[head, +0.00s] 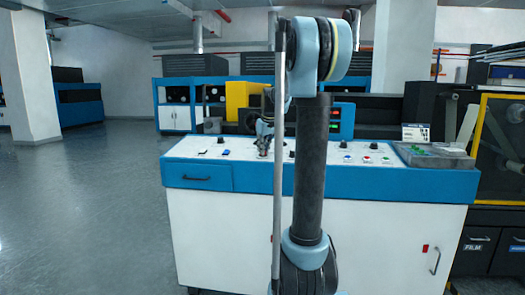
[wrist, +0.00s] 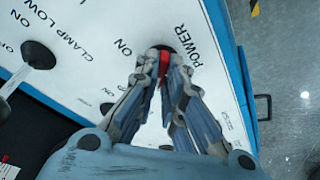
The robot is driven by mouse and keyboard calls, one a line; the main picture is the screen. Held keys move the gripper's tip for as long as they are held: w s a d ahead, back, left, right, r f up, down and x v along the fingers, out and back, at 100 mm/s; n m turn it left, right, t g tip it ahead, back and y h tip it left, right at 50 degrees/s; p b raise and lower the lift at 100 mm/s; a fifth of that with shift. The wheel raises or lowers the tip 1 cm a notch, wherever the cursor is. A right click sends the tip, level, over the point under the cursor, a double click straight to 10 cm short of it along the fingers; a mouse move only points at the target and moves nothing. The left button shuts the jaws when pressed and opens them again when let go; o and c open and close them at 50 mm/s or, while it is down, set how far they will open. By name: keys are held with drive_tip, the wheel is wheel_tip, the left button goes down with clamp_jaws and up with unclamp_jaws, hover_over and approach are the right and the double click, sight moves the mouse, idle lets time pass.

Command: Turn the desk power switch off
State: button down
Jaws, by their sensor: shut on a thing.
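The power switch (wrist: 164,68) shows in the wrist view as a red lever on a dark round base beside the word POWER, near the edge of the white panel. My gripper (wrist: 163,58) is shut on the red lever, with a fingertip on each side of it. The fingers hide part of the lever, so I cannot tell its exact position. In the head view my gripper (head: 263,150) is low over the left part of the desk (head: 320,225), and the switch cannot be made out there.
Several more controls line the desk top. Open floor (head: 80,210) lies to the left.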

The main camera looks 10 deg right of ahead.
drive_tip(key=c, duration=1.7)
unclamp_jaws()
drive_tip(key=shift+w+f, duration=0.15)
drive_tip(key=v, duration=1.2)
drive_tip(key=s+f+m+g, duration=0.1)
drive_tip(key=s+f+m, duration=0.1)
drive_tip(key=s+f, duration=1.4)
drive_tip(key=s+a+f+m+g, duration=0.1)
drive_tip(key=s+f+m, duration=0.2)
drive_tip(key=s+f, duration=1.3)
drive_tip(key=s, duration=0.7)
drive_tip(key=shift+s+m+h, duration=0.15)
drive_tip(key=shift+m+h, duration=0.15)
drive_tip(key=shift+h, duration=0.1)
